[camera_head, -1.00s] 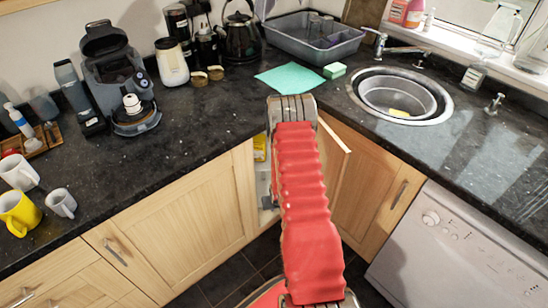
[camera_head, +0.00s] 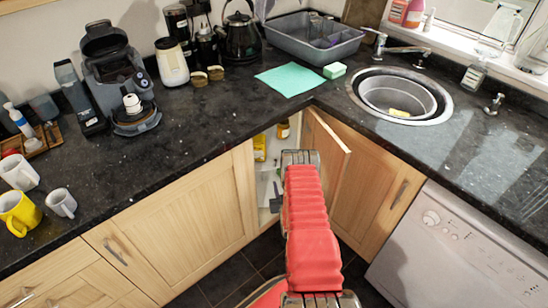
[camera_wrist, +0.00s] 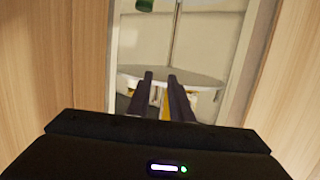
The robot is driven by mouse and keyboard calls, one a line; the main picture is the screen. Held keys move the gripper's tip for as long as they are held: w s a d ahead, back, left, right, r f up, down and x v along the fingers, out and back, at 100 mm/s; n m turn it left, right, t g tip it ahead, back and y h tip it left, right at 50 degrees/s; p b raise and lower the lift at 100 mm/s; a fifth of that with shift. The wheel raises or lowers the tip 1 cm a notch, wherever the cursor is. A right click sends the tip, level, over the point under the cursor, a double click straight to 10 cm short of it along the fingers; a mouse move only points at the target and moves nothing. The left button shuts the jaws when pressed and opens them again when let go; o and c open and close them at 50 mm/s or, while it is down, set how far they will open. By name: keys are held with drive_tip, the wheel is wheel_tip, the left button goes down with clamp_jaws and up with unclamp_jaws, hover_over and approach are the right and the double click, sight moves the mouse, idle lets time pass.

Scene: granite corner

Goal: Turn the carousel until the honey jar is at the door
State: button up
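The corner cupboard stands open, and the carousel shows inside it. In the wrist view its round pale shelf (camera_wrist: 205,77) and upright pole (camera_wrist: 178,35) are ahead of my gripper (camera_wrist: 160,76). The gripper's two dark fingers are apart, pointing at the shelf's front edge; I cannot tell whether they touch it. Yellow and white items show behind and below the fingers. In the head view a small amber jar (camera_head: 283,130), possibly the honey jar, is at the back of the opening. A yellow pack (camera_head: 260,148) is left of it. My arm hides much of the carousel.
The open wooden door (camera_head: 325,155) is right of my arm, and a cupboard front (camera_head: 195,205) is on the left. The dark worktop (camera_head: 225,125) overhangs the opening. In the wrist view wood panels flank the gripper closely. A dark green object (camera_wrist: 145,5) is above.

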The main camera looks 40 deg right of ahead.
sight(274, 156)
drive_tip(key=r, duration=0.1)
drive_tip(key=r+t, duration=0.1)
drive_tip(key=r, duration=0.1)
drive_tip(key=r+t+h, duration=0.1)
drive_tip(key=r, duration=0.1)
drive_tip(key=shift+w+d, duration=0.15)
drive_tip(key=shift+w, duration=0.2)
drive_tip(key=shift+w, duration=0.1)
drive_tip(key=shift+x, duration=6.85)
drive_tip(key=shift+r, duration=0.1)
clamp_jaws()
